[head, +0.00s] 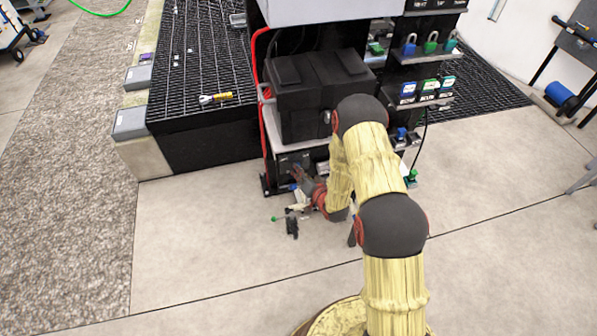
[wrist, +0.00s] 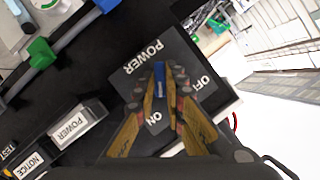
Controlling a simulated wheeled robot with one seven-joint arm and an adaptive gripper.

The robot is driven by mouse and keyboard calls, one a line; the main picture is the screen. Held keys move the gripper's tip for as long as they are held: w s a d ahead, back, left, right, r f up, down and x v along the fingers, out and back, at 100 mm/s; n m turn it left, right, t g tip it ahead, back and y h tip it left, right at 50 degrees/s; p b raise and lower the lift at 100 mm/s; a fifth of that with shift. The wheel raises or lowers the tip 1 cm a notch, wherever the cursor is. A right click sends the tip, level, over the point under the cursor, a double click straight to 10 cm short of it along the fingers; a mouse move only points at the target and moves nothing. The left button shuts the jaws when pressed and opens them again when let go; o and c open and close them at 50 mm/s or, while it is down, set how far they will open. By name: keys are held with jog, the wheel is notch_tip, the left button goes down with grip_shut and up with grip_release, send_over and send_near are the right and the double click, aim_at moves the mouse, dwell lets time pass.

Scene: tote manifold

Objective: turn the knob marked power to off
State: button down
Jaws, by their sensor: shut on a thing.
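The power knob (wrist: 159,70) is blue with a pale mark and sits on a dark plate (wrist: 188,58) lettered POWER, ON and OFF. In the wrist view its long side runs up and down the picture, with the pale mark on the end towards ON. OFF lies to the right. My gripper (wrist: 161,91) has one finger on each side of the knob and is shut on it. In the head view my gripper (head: 301,186) is low at the front of the rack, and the knob cannot be made out there.
In the head view a black case (head: 300,95) stands on the shelf above my gripper, and a red cable (head: 256,90) hangs at left. Floor in front is mostly clear.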

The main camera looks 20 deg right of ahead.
jog(key=shift+w+a+n+h+b, duration=0.15)
jog(key=shift+n+h+b, duration=0.55)
jog(key=shift+n+h, duration=0.8)
jog(key=shift+s+a+n+h+b, duration=0.15)
jog(key=shift+n+h+b, duration=0.65)
jog(key=shift+n, duration=1.3)
jog(key=shift+w+a+n+h+b, duration=0.15)
jog(key=shift+n+h+b, duration=0.4)
jog(key=shift+n+h, duration=1)
jog(key=shift+r+n, duration=0.1)
jog(key=shift+n, duration=0.35)
jog(key=c, duration=1.8)
grip_release()
jog(key=shift+c, duration=0.2)
jog(key=v, duration=1.2)
jog(key=shift+f, duration=0.2)
jog(key=shift+d, duration=0.1)
